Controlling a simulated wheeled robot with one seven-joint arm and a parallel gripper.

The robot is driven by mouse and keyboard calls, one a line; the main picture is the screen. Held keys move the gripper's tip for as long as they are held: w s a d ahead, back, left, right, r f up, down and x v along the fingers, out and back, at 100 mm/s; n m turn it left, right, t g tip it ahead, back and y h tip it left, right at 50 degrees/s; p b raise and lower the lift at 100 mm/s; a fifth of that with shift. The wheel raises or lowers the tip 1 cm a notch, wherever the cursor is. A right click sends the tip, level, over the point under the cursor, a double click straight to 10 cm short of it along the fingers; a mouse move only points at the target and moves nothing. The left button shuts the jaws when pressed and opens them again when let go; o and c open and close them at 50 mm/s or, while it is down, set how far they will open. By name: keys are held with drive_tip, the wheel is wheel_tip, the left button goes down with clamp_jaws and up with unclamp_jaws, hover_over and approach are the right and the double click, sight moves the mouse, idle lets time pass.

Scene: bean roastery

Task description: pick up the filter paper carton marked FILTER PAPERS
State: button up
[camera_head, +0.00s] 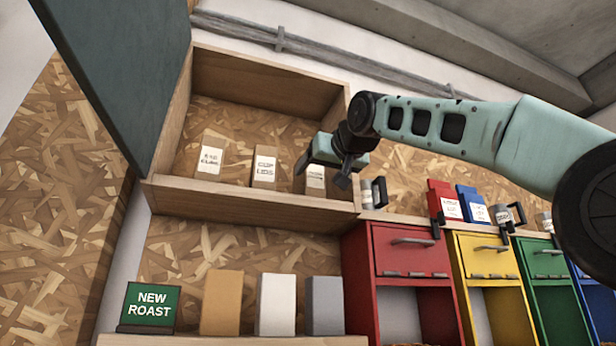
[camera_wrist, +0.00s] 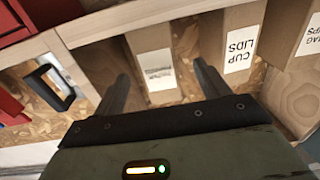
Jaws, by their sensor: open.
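The carton that I take for the filter paper carton (camera_head: 315,183) is brown with a white label and stands at the right end of a row in the open wooden cabinet. Its label is too small and blurred to read, and its top is partly hidden by my gripper. In the wrist view the carton (camera_wrist: 156,45) shows between the two fingers. My gripper (camera_head: 323,170) is open in front of the carton, with one finger on each side of it in the picture. In the wrist view my gripper (camera_wrist: 161,74) holds nothing; I cannot tell whether a finger touches the carton.
The CUP LIDS carton (camera_head: 263,167) stands just left, with another labelled carton (camera_head: 209,157) farther left. The cabinet's side wall (camera_head: 340,120) and front edge (camera_head: 250,203) bound the space. A dark cabinet door (camera_head: 125,75) hangs open. A handled cup (camera_head: 374,192) stands right, outside.

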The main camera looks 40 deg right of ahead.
sight(315, 177)
drive_tip(key=p+x, duration=0.1)
drive_tip(key=x, duration=0.2)
drive_tip(key=shift+w+d+r+p, duration=0.15)
drive_tip(key=shift+w+r+p, duration=0.05)
drive_tip(key=shift+w+p, duration=0.35)
drive_tip(key=p+x, duration=0.2)
drive_tip(key=x, duration=0.2)
drive_tip(key=shift+w+d+f+p, duration=0.1)
drive_tip(key=shift+d+p, duration=0.1)
drive_tip(key=shift+p, duration=0.1)
drive_tip(key=c, duration=1.1)
